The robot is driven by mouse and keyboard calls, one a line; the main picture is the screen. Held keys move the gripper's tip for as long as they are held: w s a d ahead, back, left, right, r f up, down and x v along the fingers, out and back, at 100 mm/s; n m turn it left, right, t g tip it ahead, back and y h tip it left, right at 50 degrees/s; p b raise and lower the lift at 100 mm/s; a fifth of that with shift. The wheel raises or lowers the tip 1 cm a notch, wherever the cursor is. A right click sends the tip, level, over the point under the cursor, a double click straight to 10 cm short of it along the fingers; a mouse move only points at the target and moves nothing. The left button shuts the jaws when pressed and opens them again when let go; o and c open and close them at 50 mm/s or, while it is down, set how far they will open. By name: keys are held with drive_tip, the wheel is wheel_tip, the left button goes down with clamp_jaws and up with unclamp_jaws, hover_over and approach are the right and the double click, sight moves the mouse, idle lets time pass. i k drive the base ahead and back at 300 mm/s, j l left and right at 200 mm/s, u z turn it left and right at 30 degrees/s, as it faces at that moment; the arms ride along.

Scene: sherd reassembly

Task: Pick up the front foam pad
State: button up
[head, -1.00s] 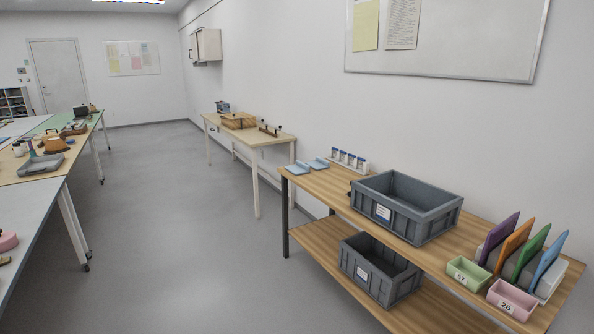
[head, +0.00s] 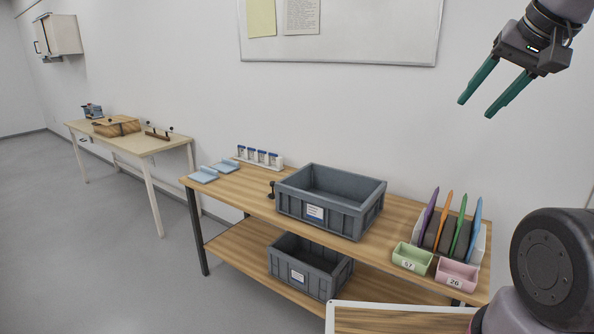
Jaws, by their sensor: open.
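Two light blue flat pads lie at the left end of the wooden two-level bench (head: 250,194). The front foam pad (head: 203,176) is the one nearer the bench's front left corner. The other pad (head: 225,166) lies just behind it and to the right. Each seems to have a raised edge, too small to make out. My gripper (head: 477,109), with green fingers, is open and empty at the upper right, in front of the wall. It is far to the right of the pads and well above the bench.
A white rack of blue-capped vials (head: 260,157) stands behind the pads. A grey crate (head: 350,215) stands mid-bench, another (head: 308,272) on the lower shelf. Right are a green bin (head: 411,258), a pink bin (head: 456,273) and coloured upright panels (head: 460,226). Floor at left is clear.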

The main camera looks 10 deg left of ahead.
sight(206, 174)
drive_tip(key=i+j+z, duration=0.1)
drive_tip(key=j, duration=0.35)
drive_tip(key=i+j, duration=0.2)
drive_tip(key=j, duration=0.3)
drive_tip(key=i+j+z, duration=0.15)
drive_tip(key=j, duration=0.35)
drive_tip(key=i+j+z, duration=0.1)
drive_tip(key=j, duration=0.4)
drive_tip(key=i+j+z, duration=0.1)
drive_tip(key=j, duration=0.4)
drive_tip(key=i+j, duration=0.1)
drive_tip(key=j, duration=0.4)
drive_tip(key=i+j+z, duration=0.1)
drive_tip(key=j, duration=0.4)
drive_tip(key=i+j, duration=0.15)
drive_tip(key=j, duration=0.35)
drive_tip(key=i+j+z, duration=0.15)
drive_tip(key=j, duration=0.35)
drive_tip(key=i+j+z, duration=0.1)
drive_tip(key=j, duration=0.9)
drive_tip(key=i+z, duration=0.05)
